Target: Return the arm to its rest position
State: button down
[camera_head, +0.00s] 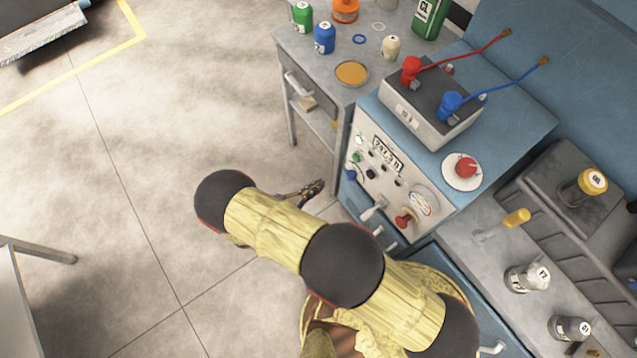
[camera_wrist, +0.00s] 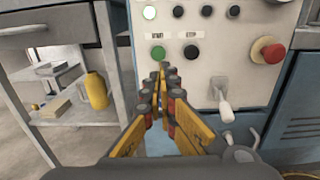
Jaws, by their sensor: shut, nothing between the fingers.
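My arm, in yellow and black sections, reaches across the lower middle of the head view. My gripper (camera_head: 314,189) shows beyond it, in front of the blue machine (camera_head: 520,130), over the floor. In the wrist view my gripper (camera_wrist: 160,80) has its yellow and dark fingers together at the tips, with nothing between them. The fingertips appear just below the green button (camera_wrist: 158,53) on the machine's control panel (camera_wrist: 225,60). I cannot tell how far they are from the panel.
The panel carries a red knob (camera_head: 404,221) and a lever (camera_head: 372,211). A grey side table (camera_head: 310,60) with bottles and an orange dish (camera_head: 352,73) stands left of the machine. A counter with several labelled containers is at right. Open floor (camera_head: 130,150) lies left.

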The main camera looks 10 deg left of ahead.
dwell(0.3)
jog(key=s+d+r+m+g, duration=0.1)
jog(key=s+d+m+g, duration=0.5)
jog(key=s+d+g, duration=0.2)
jog(key=d+r+m+g+y, duration=0.3)
jog(key=r+m+y, duration=0.3)
jog(key=r, duration=0.6)
jog(key=d+r+m+g+y, duration=0.25)
jog(key=r+m, duration=0.45)
jog(key=r, duration=0.5)
jog(key=s+d+r+m+t+y, duration=0.1)
jog(key=d+r+m+t, duration=0.1)
jog(key=d+r+m, duration=0.2)
jog(key=d+r+m+t+y, duration=0.2)
jog(key=d+r, duration=0.8)
jog(key=r, duration=0.5)
jog(key=m+t, duration=0.1)
jog(key=m, duration=0.1)
jog(key=shift+s+d+m+t, duration=0.3)
jog(key=shift+s+d+t, duration=0.05)
